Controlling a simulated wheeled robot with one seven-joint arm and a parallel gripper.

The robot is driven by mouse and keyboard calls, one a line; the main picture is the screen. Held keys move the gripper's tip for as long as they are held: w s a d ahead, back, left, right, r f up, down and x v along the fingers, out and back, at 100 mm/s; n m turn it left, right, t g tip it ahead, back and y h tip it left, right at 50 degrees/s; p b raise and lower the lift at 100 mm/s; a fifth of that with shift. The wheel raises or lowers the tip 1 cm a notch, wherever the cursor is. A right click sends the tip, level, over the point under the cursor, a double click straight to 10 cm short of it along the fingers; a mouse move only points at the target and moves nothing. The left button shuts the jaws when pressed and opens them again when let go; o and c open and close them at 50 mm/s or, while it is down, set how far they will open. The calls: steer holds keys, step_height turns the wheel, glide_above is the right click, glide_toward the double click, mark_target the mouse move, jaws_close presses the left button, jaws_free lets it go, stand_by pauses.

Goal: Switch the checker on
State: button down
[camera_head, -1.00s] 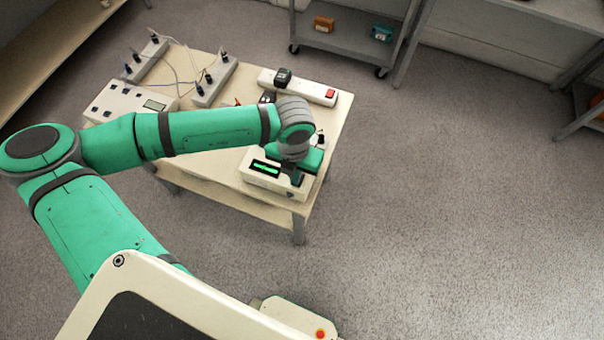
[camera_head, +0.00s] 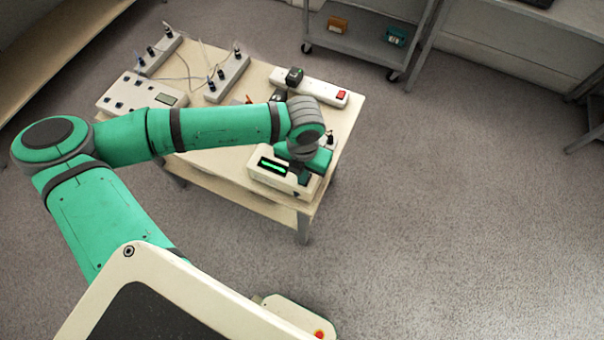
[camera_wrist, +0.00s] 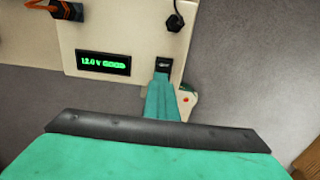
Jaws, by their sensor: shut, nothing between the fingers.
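The checker (camera_head: 273,179) is a cream box at the front right corner of the table, partly hidden by my arm in the head view. In the wrist view the checker (camera_wrist: 108,30) shows a lit green display (camera_wrist: 103,63) reading 12.0 V with a row of bars. A black switch (camera_wrist: 163,66) sits right of the display. My gripper (camera_wrist: 163,84) is shut and empty, its fingertips at the lower edge of the switch; I cannot tell if they touch it. In the head view my gripper (camera_head: 301,178) is over the checker's right part.
The table (camera_head: 222,185) also holds a white power strip (camera_head: 318,90) with a red switch, a grey panel box (camera_head: 140,95) and cabled blocks (camera_head: 228,78). Black and orange plugs (camera_wrist: 66,10) sit on the checker. Floor right of the table is clear.

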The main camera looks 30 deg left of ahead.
steer(key=shift+s+d+f, duration=0.35)
steer(key=shift+f, duration=0.2)
steer(key=shift+w+a+r, duration=0.15)
steer(key=shift+w, duration=0.6)
steer(key=shift+r, duration=0.15)
step_height(320, 180, up, 15)
steer(key=shift+s+a+f, duration=0.15)
steer(key=shift+a+f, duration=0.05)
stand_by(0.4)
